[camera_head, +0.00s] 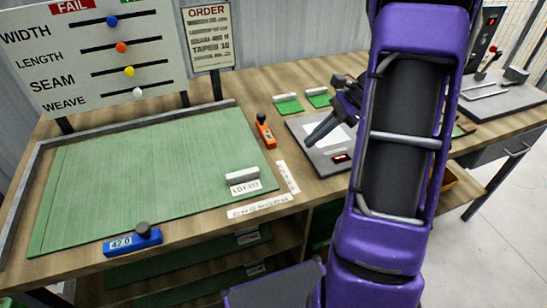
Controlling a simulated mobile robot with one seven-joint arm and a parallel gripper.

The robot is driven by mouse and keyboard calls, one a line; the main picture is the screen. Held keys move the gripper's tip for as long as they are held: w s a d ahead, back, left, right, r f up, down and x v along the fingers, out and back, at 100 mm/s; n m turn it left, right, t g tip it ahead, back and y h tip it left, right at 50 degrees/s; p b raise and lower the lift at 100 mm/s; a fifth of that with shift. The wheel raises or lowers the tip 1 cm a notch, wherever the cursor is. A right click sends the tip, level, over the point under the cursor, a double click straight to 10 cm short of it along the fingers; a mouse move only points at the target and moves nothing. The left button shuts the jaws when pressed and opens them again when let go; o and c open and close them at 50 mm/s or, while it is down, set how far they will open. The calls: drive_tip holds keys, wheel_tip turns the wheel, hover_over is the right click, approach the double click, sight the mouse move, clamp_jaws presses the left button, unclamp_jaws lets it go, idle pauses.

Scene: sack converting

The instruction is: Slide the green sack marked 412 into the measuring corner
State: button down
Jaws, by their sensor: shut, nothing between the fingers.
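The green sack (140,175) lies flat on the wooden table at the left. Its white card (245,187) reads LOT, with digits too small to be sure of, and a pale block (242,174) sits at that front right part. Grey rails (130,122) along the back and left form the measuring corner. The sack's back edge lies close along the back rail; a narrow strip of wood shows between its left edge and the left rail (17,208). My gripper (318,132) is shut and empty, to the right of the sack, above a grey plate.
A blue gauge (132,241) reading about 42.0 stands at the sack's front edge. An orange gauge (265,131) stands off its right edge. White scale strips (260,206) lie by its front right corner. A grey plate (312,150) and small green swatches (288,104) lie further right.

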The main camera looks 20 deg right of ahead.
sight(250, 169)
drive_tip(key=shift+y, duration=0.3)
drive_tip(key=x, duration=0.3)
drive_tip(key=b+x, duration=0.1)
drive_tip(key=x, duration=0.6)
drive_tip(key=shift+s+d+f+b, duration=0.1)
drive_tip(key=shift+s+d+b, duration=0.05)
drive_tip(key=shift+s+b, duration=0.2)
drive_tip(key=a, duration=0.3)
drive_tip(key=shift+w+a, duration=0.15)
drive_tip(key=shift+w, duration=0.15)
drive_tip(key=shift+w+a, duration=0.1)
drive_tip(key=shift+a, duration=0.3)
drive_tip(key=a, duration=0.3)
drive_tip(key=a+p, duration=0.1)
drive_tip(key=a, duration=0.1)
drive_tip(key=shift+w+a, duration=0.1)
drive_tip(key=shift+w, duration=0.25)
